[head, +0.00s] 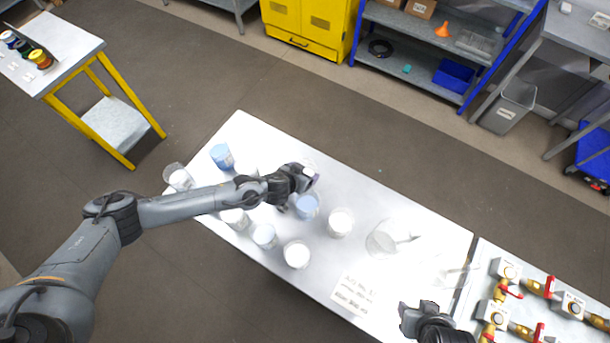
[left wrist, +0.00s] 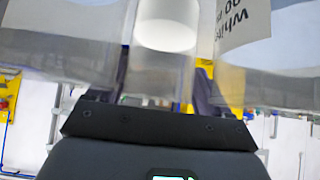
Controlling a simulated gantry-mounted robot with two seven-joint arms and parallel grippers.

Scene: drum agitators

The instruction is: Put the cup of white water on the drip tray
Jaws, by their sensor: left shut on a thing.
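My left gripper (head: 305,182) is shut on a clear cup with white contents (left wrist: 165,35), above the white table. In the head view the gripper mostly hides this cup; a pale part shows at its tip. In the left wrist view the cup sits between the two dark fingers. I cannot make out the drip tray with certainty. My right gripper (head: 420,310) is near the table's front right edge, apart from the cups; its opening is unclear.
A round clear vessel (head: 385,240) stands right of the cups. A printed sheet (head: 355,292) lies near the table's front edge. Brass valves with red handles (head: 510,290) are on a board at the right. Clear table surface (head: 375,195) lies along the back right.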

